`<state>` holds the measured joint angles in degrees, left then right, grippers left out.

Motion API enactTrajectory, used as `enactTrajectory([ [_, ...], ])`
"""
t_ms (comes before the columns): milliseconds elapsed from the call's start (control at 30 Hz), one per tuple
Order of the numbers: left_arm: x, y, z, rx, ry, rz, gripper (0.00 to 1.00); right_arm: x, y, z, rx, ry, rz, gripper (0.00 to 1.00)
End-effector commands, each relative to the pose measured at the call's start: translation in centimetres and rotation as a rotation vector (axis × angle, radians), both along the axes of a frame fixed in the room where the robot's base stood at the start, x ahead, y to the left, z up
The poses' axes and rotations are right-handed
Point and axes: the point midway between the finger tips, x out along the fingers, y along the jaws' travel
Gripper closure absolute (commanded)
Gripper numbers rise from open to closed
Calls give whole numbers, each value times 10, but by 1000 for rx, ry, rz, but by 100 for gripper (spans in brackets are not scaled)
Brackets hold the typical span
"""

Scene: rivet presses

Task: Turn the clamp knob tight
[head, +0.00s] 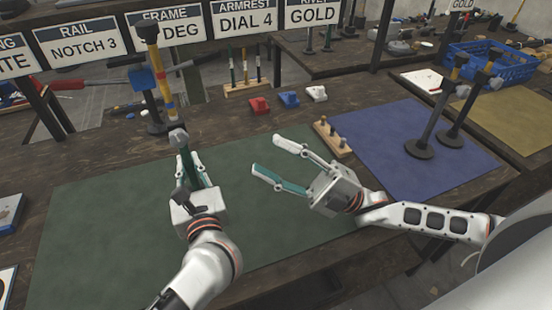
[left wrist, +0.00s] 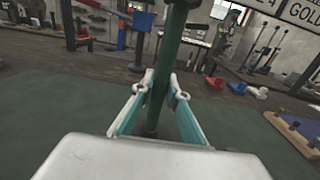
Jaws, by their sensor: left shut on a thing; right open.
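A dark green post (left wrist: 170,60) stands upright between the fingers of my left gripper (left wrist: 165,85) in the left wrist view. In the head view my left gripper (head: 185,158) is shut on this post, just below its grey top (head: 177,138). I cannot tell which part is the clamp knob. My right gripper (head: 266,153) is open and empty above the green mat (head: 110,220).
Red (head: 259,105), blue (head: 289,98) and white (head: 317,93) blocks lie behind the mat. A wooden peg block (head: 332,140) stands beside the blue mat (head: 385,150). Tall dark-based posts (head: 420,148) stand at right. The green mat's front is clear.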

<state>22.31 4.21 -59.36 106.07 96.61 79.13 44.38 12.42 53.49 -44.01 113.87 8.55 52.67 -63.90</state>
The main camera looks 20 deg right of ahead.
Motion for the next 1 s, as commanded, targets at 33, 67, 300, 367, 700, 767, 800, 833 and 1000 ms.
enactTrajectory([
  [33,0,1,0,1,-1,2,100,0,0,0,0,0,0,58],
  [67,0,1,0,1,-1,2,100,0,0,0,0,0,0,58],
  [300,0,1,1,0,-3,1,67,0,0,0,0,0,0,58],
  [367,0,0,1,0,-2,1,67,0,0,0,0,0,0,58],
  [700,-7,0,-2,0,3,0,67,0,0,0,0,0,0,58],
  [767,-15,0,-2,-2,3,-1,67,0,0,0,0,0,0,58],
  [800,-21,-1,-2,-2,4,-1,67,0,0,0,0,0,0,58],
  [833,-26,0,-2,-2,5,-1,67,0,0,0,0,0,0,58],
  [1000,-62,0,-1,-2,3,-1,67,0,1,0,0,0,0,58],
])
